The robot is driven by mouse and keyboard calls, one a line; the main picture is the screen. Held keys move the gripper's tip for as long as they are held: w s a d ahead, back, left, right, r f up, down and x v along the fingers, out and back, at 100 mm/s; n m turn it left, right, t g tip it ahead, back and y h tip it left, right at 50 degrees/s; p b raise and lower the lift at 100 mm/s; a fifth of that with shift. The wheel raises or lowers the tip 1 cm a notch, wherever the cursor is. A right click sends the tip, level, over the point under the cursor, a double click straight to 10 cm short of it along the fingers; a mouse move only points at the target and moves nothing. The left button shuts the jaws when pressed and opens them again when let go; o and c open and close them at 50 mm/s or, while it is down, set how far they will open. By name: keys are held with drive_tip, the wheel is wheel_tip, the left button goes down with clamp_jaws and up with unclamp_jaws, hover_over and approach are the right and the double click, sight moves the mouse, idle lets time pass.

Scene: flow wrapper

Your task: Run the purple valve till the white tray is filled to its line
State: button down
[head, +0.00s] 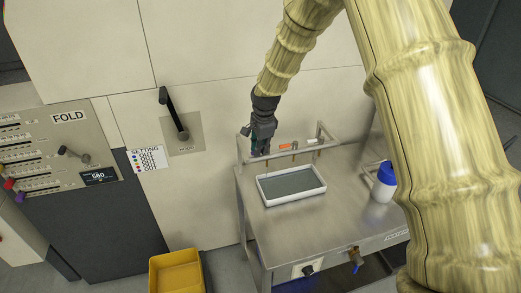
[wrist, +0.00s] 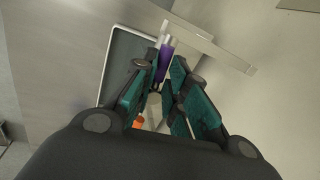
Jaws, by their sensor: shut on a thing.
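The white tray (head: 261,191) sits on the steel table under the tap rail. A flat grey-green surface shows inside it, below the rim. I cannot make out its fill line or the exact level. My gripper (head: 261,150) is at the left part of the rail, above the tray's far left corner. In the wrist view my gripper (wrist: 165,62) is shut on the purple valve (wrist: 165,58), whose handle shows between the fingertips. In the head view the gripper hides this valve. The tray's edge (wrist: 104,72) also shows in the wrist view.
An orange valve handle (head: 285,146) and a pale one (head: 311,141) are on the rail (head: 326,133) to the right. A yellow bin (head: 176,273) is on the floor at left.

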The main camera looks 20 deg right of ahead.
drive_tip(key=shift+w+m, duration=0.15)
drive_tip(key=shift+m, duration=0.45)
drive_tip(key=shift+d, duration=0.1)
drive_tip(key=c, duration=1.5)
unclamp_jaws()
drive_tip(key=shift+d, duration=0.1)
drive_tip(key=r, duration=0.4)
drive_tip(key=s+r, duration=0.1)
drive_tip(key=r, duration=0.3)
drive_tip(key=s+r, duration=0.1)
drive_tip(key=r, duration=0.2)
drive_tip(key=shift+s+r, duration=0.15)
drive_tip(key=shift+r, duration=0.25)
